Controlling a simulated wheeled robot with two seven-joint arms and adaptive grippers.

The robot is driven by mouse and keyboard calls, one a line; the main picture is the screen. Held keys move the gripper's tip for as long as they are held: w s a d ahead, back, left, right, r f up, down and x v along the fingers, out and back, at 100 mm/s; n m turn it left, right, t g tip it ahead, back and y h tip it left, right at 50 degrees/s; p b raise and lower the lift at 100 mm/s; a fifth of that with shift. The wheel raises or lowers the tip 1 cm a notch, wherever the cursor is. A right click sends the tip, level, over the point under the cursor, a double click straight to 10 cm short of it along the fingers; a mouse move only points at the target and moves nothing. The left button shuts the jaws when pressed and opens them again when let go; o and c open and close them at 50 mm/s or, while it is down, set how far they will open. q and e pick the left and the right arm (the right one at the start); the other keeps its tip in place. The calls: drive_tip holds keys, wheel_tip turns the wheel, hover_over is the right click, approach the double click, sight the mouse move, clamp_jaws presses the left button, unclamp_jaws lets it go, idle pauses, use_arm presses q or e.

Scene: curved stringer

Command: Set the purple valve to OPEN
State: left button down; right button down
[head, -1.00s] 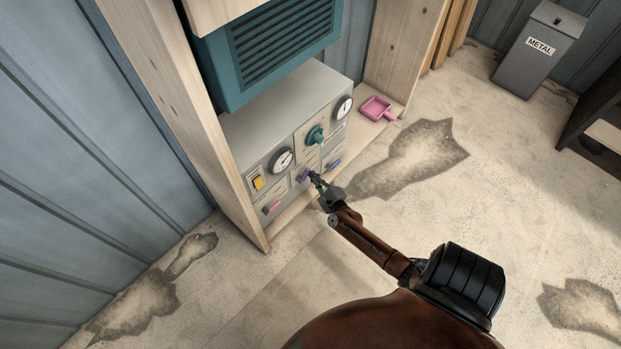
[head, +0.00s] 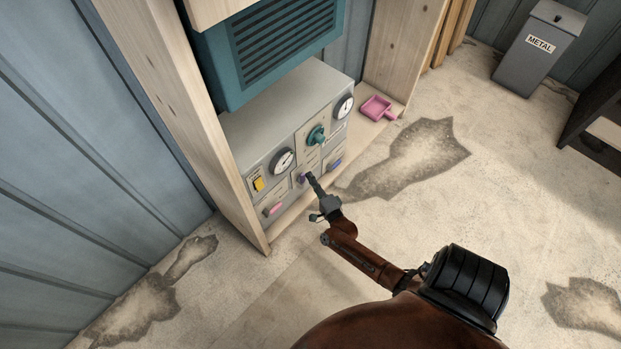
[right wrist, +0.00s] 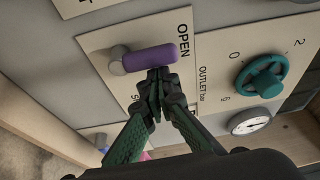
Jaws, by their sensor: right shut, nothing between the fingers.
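The purple valve (right wrist: 150,58) is a lever on a grey pivot on the panel's label plate. In the right wrist view its free end lies beside the word OPEN (right wrist: 185,43). Part of another word starting with S shows below, mostly hidden by my fingers. My right gripper (right wrist: 160,80) is shut and empty, its tips right at the lever's lower side; I cannot tell if they touch. In the head view the valve (head: 302,178) is small and partly behind the right gripper (head: 310,176). My left gripper is not in view.
The grey panel (head: 285,110) also carries a teal handwheel (head: 316,135), gauges, a yellow switch (head: 258,184), a pink handle (head: 273,209) and a blue handle (head: 335,165). Wooden posts flank it. A pink dustpan (head: 376,108) lies to the right. The floor in front is open.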

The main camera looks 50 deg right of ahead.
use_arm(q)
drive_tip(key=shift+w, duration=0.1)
use_arm(e)
drive_tip(key=shift+a, duration=0.1)
idle(0.4)
